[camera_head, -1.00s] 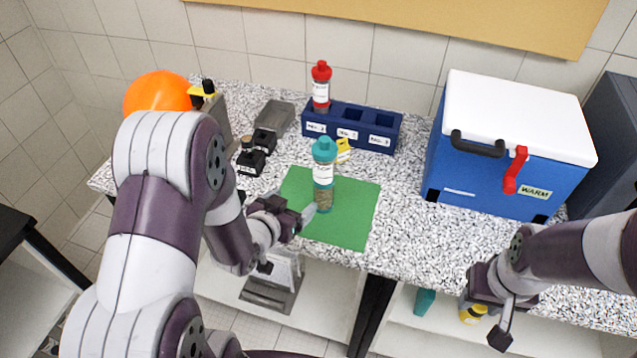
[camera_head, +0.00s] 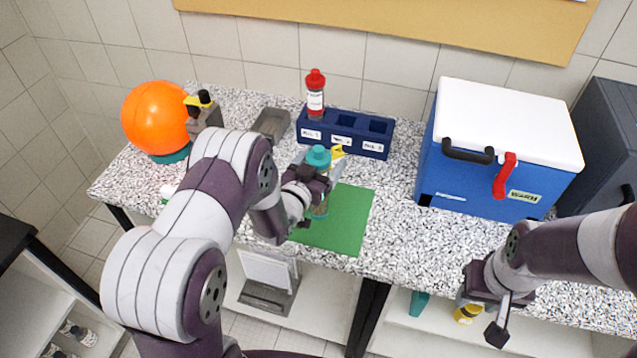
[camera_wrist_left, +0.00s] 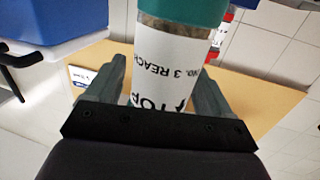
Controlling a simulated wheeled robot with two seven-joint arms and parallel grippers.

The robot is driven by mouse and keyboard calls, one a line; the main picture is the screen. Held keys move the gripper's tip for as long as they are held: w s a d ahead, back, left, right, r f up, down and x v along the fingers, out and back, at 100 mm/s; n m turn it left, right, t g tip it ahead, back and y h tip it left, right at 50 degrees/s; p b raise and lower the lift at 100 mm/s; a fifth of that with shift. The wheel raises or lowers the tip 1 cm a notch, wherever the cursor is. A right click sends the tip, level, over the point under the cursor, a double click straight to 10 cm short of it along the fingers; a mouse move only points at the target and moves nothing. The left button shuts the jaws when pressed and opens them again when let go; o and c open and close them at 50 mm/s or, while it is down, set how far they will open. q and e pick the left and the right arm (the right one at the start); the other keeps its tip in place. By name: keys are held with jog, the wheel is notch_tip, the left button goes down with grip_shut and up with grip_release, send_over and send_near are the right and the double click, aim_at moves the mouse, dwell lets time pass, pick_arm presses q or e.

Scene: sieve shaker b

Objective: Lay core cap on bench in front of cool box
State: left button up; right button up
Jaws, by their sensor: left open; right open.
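A clear core tube (camera_head: 321,209) with a teal cap (camera_head: 318,155) stands upright on the green mat (camera_head: 352,215). My left gripper (camera_head: 325,183) is open, with its fingers on either side of the tube below the cap. The left wrist view shows the tube's white label (camera_wrist_left: 163,62) between the open fingers, with the teal cap (camera_wrist_left: 185,10) above it. Whether the fingers touch the tube I cannot tell. The blue cool box (camera_head: 475,182) with its white lid stands at the right. My right gripper (camera_head: 497,322) is open and empty at the bench's front edge.
A dark blue rack (camera_head: 358,146) behind the mat holds a red-capped tube (camera_head: 315,92). A small yellow item (camera_head: 338,152) lies near the rack. An orange ball (camera_head: 155,117) sits at the far left. The speckled bench (camera_head: 450,232) is clear in front of the cool box.

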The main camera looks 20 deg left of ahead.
pick_arm(q)
jog(key=shift+w, duration=0.15)
grip_shut()
